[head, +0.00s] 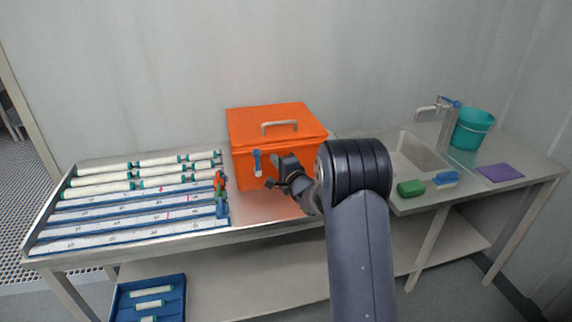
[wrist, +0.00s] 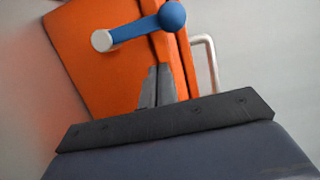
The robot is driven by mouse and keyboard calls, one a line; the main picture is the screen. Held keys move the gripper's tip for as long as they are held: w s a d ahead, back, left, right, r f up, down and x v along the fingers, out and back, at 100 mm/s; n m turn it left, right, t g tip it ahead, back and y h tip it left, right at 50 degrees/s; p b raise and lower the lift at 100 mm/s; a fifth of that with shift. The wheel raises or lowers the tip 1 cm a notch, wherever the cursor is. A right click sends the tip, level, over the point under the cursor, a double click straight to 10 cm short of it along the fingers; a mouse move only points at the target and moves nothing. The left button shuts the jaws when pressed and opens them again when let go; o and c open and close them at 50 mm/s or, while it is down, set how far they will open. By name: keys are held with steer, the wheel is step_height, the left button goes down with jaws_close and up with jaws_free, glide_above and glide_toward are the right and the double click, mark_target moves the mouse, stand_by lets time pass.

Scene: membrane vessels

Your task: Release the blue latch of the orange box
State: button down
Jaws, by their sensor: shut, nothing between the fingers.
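The orange box (head: 243,178) stands on the steel bench with its lid (head: 275,117) down and a metal handle on top. It also shows tilted in the wrist view (wrist: 85,50). The blue latch (head: 257,163) is on the box's front, hanging roughly upright with a rounded blue end. In the wrist view the latch (wrist: 138,28) runs from a white end to a blue knob. My gripper (head: 272,184) is shut and empty, just right of the latch in the head view. Its fingertips (wrist: 156,72) show below the latch; I cannot tell whether they touch the box.
Left of the box, white tubes and blue trays (head: 130,228) cover the bench. To the right are a sink (head: 422,155), a green sponge (head: 410,188), a blue brush (head: 445,180), a teal bucket (head: 472,130) and a purple cloth (head: 499,172).

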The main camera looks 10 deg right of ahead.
mark_target(258, 163)
steer(key=shift+s+a, duration=0.1)
steer(key=shift+a, duration=1.3)
